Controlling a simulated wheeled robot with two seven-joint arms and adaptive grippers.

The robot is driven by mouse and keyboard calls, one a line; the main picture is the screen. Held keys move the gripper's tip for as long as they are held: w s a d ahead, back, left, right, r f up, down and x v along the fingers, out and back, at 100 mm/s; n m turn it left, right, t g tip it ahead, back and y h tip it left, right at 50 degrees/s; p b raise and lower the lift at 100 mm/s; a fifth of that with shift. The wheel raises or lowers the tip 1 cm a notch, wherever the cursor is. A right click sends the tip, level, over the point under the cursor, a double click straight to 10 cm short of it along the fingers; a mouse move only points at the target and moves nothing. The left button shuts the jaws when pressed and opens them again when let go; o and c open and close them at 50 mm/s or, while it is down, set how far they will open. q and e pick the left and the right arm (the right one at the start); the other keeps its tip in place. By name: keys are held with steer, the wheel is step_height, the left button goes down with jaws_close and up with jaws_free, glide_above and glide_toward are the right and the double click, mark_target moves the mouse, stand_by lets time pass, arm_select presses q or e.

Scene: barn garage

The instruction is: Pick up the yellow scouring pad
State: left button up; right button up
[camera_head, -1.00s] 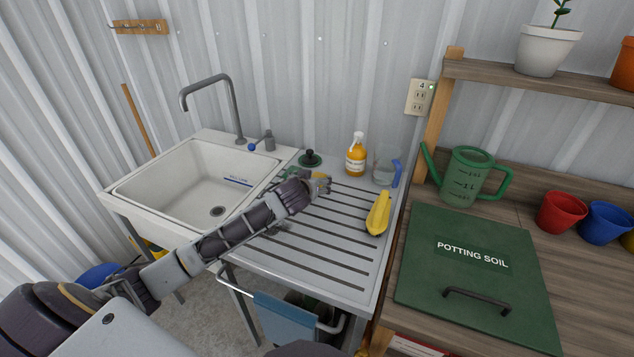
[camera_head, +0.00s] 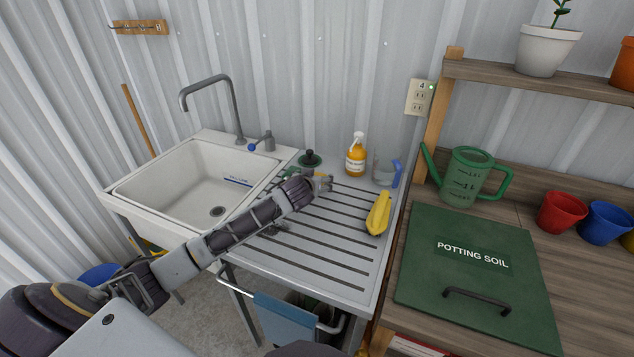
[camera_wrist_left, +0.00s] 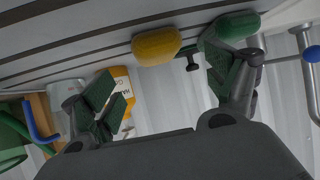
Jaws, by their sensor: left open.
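The yellow scouring pad (camera_wrist_left: 157,46) lies on the grooved drainboard. In the left wrist view it sits between the lines of my left gripper's fingers, just beyond the tips. A green pad (camera_wrist_left: 232,28) lies beside it, partly behind the right-hand finger in that view. My left gripper (camera_wrist_left: 160,66) is open and empty, close to the yellow pad; I cannot tell whether it touches. In the head view the left gripper (camera_head: 324,183) is over the back of the drainboard and hides most of the yellow pad. My right gripper is not in view.
An orange-yellow spray bottle (camera_head: 356,158), a clear container (camera_head: 382,170) and a black-handled plunger-like item (camera_head: 310,158) stand behind the gripper. The sink (camera_head: 180,185) is left; the front drainboard (camera_head: 310,255) is clear.

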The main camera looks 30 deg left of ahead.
arm_select(q)
steer(key=shift+x, duration=2.05)
steer(key=shift+w+f, duration=0.1)
steer(key=shift+f, duration=0.05)
steer(key=shift+w+a, duration=0.1)
steer(key=shift+c, duration=0.3)
steer(key=c, duration=0.7)
steer(key=shift+c, duration=1.6)
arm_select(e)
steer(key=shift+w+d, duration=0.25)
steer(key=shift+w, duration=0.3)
